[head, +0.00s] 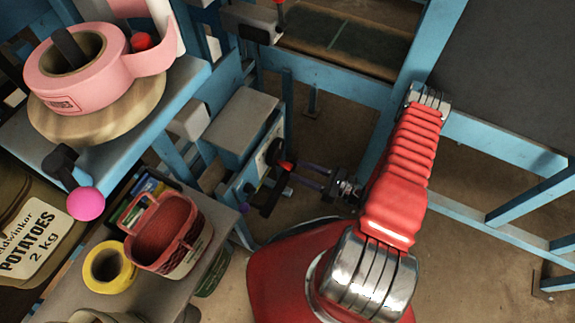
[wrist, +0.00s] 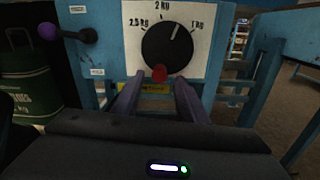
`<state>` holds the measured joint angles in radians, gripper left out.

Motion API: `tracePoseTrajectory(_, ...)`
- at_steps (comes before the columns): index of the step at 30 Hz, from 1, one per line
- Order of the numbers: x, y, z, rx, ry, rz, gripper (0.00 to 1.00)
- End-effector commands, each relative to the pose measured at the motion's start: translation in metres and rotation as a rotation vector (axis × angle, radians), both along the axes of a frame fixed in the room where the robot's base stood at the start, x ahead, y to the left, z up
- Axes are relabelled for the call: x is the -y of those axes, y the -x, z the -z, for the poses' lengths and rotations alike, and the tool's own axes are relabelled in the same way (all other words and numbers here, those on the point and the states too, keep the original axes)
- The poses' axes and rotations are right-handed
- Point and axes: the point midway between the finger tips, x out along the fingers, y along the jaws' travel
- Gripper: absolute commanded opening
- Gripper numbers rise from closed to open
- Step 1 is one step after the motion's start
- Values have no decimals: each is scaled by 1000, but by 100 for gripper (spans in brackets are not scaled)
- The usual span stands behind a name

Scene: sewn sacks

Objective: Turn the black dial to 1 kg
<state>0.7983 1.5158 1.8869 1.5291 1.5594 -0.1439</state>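The black dial (wrist: 167,46) is on a white plate marked 2.5 KG, 2 KG and 1 KG. Its white pointer mark aims up and right, between 2 KG and 1 KG. A red knob (wrist: 159,73) shows at the dial's lower edge. In the head view the dial (head: 273,152) is seen nearly edge-on, with the red knob (head: 286,166) beside it. My gripper (wrist: 159,78) is open, with its purple fingers apart below the dial, one on each side of the red knob. In the head view my gripper (head: 296,173) points left at the dial; contact cannot be told.
A lever with a purple ball (wrist: 47,32) sticks out left of the dial plate. A pink tape roll (head: 85,85), a lever with a pink ball (head: 86,203), a red basket (head: 168,235) and yellow tape (head: 108,268) are at the left. Blue frame bars (head: 400,75) stand behind my arm.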

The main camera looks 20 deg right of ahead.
Motion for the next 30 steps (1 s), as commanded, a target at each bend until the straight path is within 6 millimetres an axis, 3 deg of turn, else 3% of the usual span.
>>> tracePoseTrajectory(15,-38,-34,0,0,0,-3,40)
tracePoseTrajectory(28,-41,-39,0,0,0,0,40)
tracePoseTrajectory(30,-41,-39,0,0,0,0,35)
